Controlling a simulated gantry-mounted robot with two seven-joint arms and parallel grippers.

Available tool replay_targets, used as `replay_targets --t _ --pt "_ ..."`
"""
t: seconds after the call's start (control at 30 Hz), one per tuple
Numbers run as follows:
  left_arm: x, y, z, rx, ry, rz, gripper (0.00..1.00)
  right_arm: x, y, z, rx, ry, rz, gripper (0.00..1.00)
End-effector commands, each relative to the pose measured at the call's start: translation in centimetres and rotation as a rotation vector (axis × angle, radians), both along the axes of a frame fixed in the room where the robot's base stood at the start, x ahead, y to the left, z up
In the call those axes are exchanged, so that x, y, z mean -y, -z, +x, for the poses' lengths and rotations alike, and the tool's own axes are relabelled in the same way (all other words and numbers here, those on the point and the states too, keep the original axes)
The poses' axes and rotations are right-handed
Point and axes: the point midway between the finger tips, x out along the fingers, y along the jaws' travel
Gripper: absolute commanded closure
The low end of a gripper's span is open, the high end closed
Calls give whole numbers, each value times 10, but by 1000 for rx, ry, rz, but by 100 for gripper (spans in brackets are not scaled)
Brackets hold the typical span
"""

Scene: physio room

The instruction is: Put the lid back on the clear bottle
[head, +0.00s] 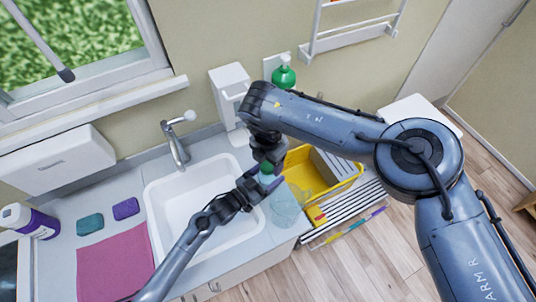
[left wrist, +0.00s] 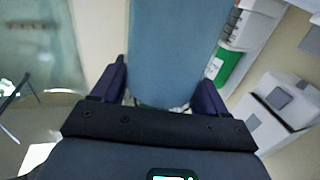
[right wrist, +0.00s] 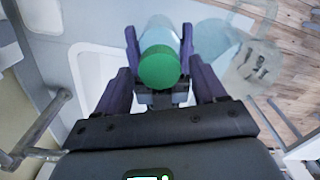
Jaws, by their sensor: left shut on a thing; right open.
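A clear, bluish bottle (left wrist: 172,45) stands between the fingers of my left gripper (left wrist: 162,88), which is shut on it. It also shows in the head view (head: 267,179). A green lid (right wrist: 160,68) shows at the bottle's top end in the right wrist view; I cannot tell whether it is fully seated. My right gripper (right wrist: 160,45) points down from above, open, with one finger on each side of the lid. In the head view the right gripper (head: 267,163) hides part of the lid and bottle.
A clear container (head: 285,207) stands at the counter's right edge, close beside the held bottle. A yellow basket (head: 345,183) is to the right. The white sink (head: 160,215) lies left. A magenta cloth (head: 112,268) lies far left.

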Motion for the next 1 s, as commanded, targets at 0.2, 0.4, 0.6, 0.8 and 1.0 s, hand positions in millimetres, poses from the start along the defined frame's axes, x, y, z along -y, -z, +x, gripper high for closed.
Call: replay_targets --t 0.2,0.4,0.6,0.8,1.0 --pt "0 1 0 -1 0 1 100 0 8 0 1 0 0 30" --pt "0 1 0 -1 0 1 100 0 8 0 1 0 1 30" --pt "0 1 0 -1 0 1 100 0 8 0 1 0 1 55" --pt "0 1 0 -1 0 1 100 0 8 0 1 0 1 85" --pt "0 1 0 -1 0 1 100 0 8 0 1 6 1 88"
